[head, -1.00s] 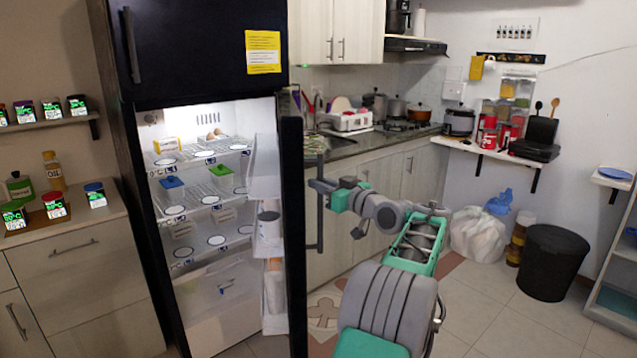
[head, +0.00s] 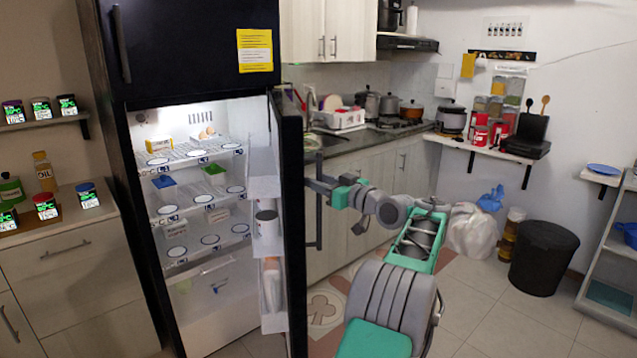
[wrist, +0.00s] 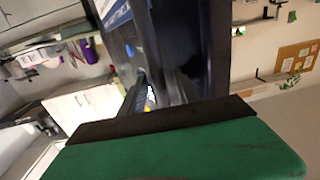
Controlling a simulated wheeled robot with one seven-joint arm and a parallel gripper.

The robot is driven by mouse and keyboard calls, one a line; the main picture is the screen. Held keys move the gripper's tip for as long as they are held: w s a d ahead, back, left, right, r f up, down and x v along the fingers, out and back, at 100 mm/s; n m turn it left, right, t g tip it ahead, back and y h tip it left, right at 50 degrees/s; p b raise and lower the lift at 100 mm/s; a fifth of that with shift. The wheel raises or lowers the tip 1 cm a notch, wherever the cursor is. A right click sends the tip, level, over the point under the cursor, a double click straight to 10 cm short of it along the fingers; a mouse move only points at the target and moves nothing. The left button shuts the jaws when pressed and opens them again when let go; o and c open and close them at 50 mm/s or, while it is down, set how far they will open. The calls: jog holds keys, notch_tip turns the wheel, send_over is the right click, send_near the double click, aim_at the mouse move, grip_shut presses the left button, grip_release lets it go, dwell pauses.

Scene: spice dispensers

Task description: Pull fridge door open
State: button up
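The black fridge (head: 115,205) stands on the left with its lower door (head: 294,240) swung wide open, seen nearly edge-on. The lit interior shows shelves. A dark vertical handle (head: 319,230) is on the door's outer face. My gripper (head: 317,187) reaches from the right to the upper part of this handle. Its fingers overlap the handle, and I cannot tell whether they are closed on it. In the wrist view, the dark door (wrist: 190,50) stands just beyond my green gripper body; the grip itself is hidden.
The upper fridge door (head: 185,50) is shut. A drawer cabinet (head: 75,280) stands to the left of the fridge. The kitchen counter (head: 370,145) runs behind the open door. A black bin (head: 540,260) and white bag (head: 472,230) stand on the right, with free floor in front.

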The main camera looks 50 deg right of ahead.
jog(key=s+a, duration=0.1)
jog(key=s, duration=0.6)
jog(key=shift+s+a+b, duration=0.15)
jog(key=shift+s+b, duration=0.2)
jog(key=shift+b, duration=0.05)
jog(key=shift+c, duration=0.5)
